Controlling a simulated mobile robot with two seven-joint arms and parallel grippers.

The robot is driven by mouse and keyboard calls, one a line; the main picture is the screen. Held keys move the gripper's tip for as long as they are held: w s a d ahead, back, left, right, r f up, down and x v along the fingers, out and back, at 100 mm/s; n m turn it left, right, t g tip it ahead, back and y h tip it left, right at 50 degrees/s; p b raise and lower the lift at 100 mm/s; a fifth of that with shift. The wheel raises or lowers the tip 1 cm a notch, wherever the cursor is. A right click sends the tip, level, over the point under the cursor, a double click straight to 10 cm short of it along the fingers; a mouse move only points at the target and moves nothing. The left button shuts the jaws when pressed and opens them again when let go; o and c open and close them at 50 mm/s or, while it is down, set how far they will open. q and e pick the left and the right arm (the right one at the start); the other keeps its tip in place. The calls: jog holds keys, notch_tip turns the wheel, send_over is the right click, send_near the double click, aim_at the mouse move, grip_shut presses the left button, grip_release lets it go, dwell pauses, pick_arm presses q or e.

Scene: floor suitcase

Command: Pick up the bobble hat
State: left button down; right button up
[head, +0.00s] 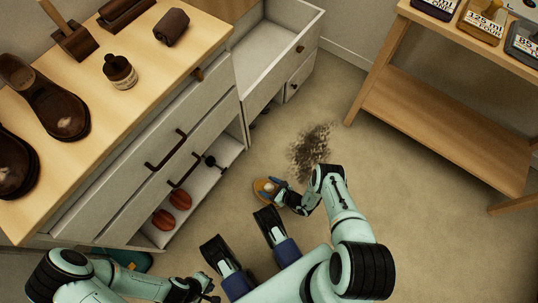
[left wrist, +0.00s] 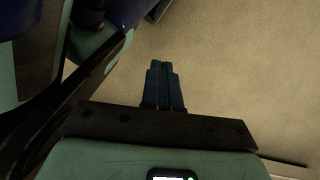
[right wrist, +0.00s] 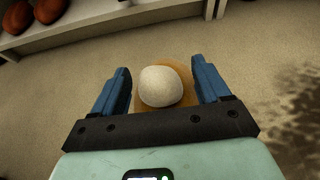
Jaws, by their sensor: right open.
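A white cabinet (head: 185,140) stands at left with an open upper drawer (head: 275,60) and reddish-brown shoes (head: 180,198) in its low compartment. Shoes and brushes lie on its wooden top. A dark dirt patch (head: 310,148) and a wooden rack (head: 440,115) are beyond the hat. Floor at right is clear.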

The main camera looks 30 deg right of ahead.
jog(key=shift+c, duration=0.2)
jog(key=c, duration=1.3)
